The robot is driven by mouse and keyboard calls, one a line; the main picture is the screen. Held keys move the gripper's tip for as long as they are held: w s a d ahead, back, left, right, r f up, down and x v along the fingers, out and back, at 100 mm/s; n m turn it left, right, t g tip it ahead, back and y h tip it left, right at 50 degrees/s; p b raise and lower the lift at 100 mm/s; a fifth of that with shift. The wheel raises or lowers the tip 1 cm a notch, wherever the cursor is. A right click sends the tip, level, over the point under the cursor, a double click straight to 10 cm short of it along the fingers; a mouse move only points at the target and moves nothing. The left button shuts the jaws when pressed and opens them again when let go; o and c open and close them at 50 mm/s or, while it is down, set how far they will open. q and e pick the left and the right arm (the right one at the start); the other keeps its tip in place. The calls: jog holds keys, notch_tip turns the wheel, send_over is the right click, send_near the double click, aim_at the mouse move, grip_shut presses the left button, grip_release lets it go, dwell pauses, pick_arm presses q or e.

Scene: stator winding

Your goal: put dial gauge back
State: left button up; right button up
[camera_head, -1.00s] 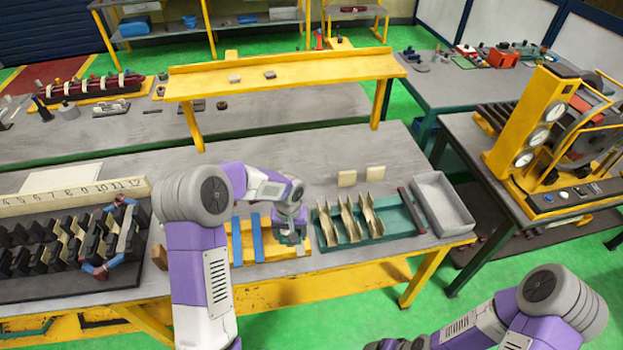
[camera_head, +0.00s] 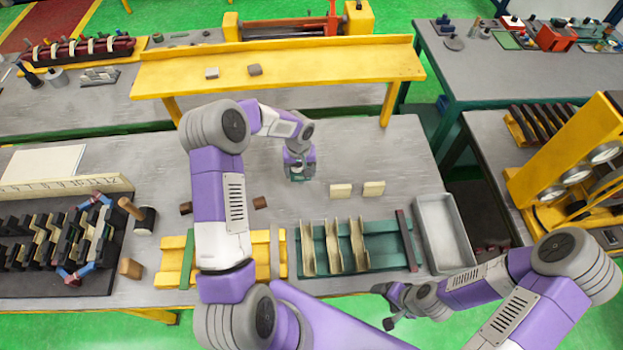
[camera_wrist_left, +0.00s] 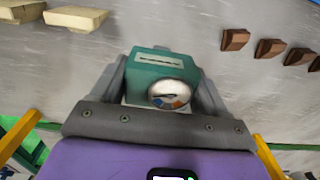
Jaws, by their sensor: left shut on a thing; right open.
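The dial gauge (camera_wrist_left: 165,82) is a green block with a round white dial marked in blue and orange. My left gripper (camera_wrist_left: 168,95) is shut on it, with a grey finger on either side. In the head view my left gripper (camera_head: 299,170) is over the middle of the grey workbench, behind the yellow fixture. The gauge (camera_head: 297,174) shows there only as a small green patch between the fingers. I cannot tell whether it touches the bench top. My right gripper (camera_head: 386,306) is open and empty in front of the bench's front edge.
Two cream blocks (camera_head: 341,190) lie right of my left gripper; small brown blocks (camera_head: 260,202) lie to its left. The yellow fixture (camera_head: 173,243), green tray (camera_head: 386,236) and grey bin (camera_head: 437,262) line the front. A raised yellow shelf (camera_head: 330,66) stands behind.

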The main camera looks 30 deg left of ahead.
aim_at(299, 181)
pick_arm(q)
jog(key=f+b, duration=0.1)
jog(key=f, duration=0.1)
jog(key=s+f+b, duration=0.1)
jog(key=f, duration=0.1)
jog(key=shift+s+f, duration=0.15)
jog(key=shift+f, duration=0.05)
jog(key=shift+f+b, duration=0.35)
jog(key=shift+b, duration=0.05)
notch_tip(299, 181, down, 4)
jog(key=shift+f+b, duration=0.25)
jog(key=shift+b, duration=0.8)
jog(key=shift+w, duration=0.3)
pick_arm(e)
jog(key=f, duration=0.4)
jog(key=shift+s+f, duration=0.25)
jog(key=shift+s, duration=0.15)
pick_arm(q)
jog(key=shift+f+b, duration=0.6)
jog(key=shift+b, duration=0.1)
pick_arm(e)
jog(key=shift+f, duration=0.75)
pick_arm(q)
jog(key=shift+s+r, duration=0.1)
jog(key=o, duration=1.1)
jog(key=shift+c, duration=0.2)
pick_arm(e)
jog(key=shift+s, duration=0.1)
